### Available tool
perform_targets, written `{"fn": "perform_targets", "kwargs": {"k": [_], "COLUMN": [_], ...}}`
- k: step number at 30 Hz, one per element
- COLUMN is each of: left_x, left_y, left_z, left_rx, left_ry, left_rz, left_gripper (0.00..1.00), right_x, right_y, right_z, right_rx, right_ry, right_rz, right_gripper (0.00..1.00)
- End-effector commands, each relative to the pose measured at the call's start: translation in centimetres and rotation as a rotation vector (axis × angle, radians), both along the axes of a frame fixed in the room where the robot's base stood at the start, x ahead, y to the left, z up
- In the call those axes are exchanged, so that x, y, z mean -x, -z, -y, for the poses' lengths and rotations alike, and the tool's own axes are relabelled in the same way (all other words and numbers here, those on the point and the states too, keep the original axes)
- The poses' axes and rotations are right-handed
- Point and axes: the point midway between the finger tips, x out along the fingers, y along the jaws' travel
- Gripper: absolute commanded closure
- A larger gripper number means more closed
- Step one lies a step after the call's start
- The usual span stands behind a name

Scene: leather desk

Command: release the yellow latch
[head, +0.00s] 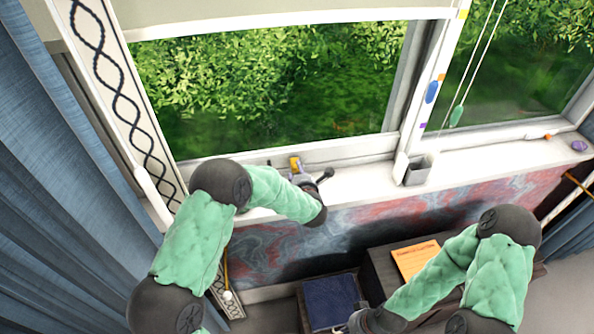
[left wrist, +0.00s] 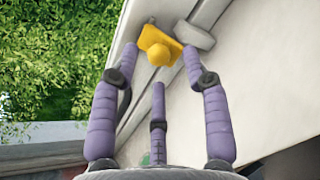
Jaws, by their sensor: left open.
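The yellow latch (head: 295,163) sits low on the window frame, just above the sill. In the left wrist view the latch (left wrist: 158,48) shows as a yellow plate with a round knob. My left gripper (head: 303,178) is at the latch. In the left wrist view its purple fingers (left wrist: 159,62) are open, with two tips on either side of the latch and a third finger below the knob. I cannot tell whether any finger touches it. My right gripper (head: 356,321) is low in the head view, far from the latch, and its jaws are unclear.
A cord with a green pull (head: 456,116) hangs by the right pane. A purple object (head: 579,146) lies on the far right sill. An orange paper (head: 414,259) and a dark blue item (head: 330,302) lie below.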

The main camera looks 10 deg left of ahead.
Motion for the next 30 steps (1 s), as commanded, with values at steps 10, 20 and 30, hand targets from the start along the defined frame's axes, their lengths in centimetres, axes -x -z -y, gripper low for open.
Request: {"fn": "perform_targets", "kwargs": {"k": [10,20,30], "left_x": [-2.5,-2.5,-2.5], "left_y": [1.0,1.0,0.8], "left_z": [-1.0,-1.0,-1.0], "left_rx": [0.001,0.001,0.005], "left_ry": [0.000,0.000,-0.002], "left_rz": [-0.002,-0.001,-0.009], "left_gripper": [0.53,0.73,0.95], "right_x": [0.0,0.0,0.0], "right_y": [0.3,0.3,0.0], "right_z": [0.0,0.0,0.0], "right_rx": [0.000,0.000,0.000], "right_ry": [0.000,0.000,0.000], "right_rz": [0.000,0.000,0.000], "right_gripper": [1.00,1.00,1.00]}}
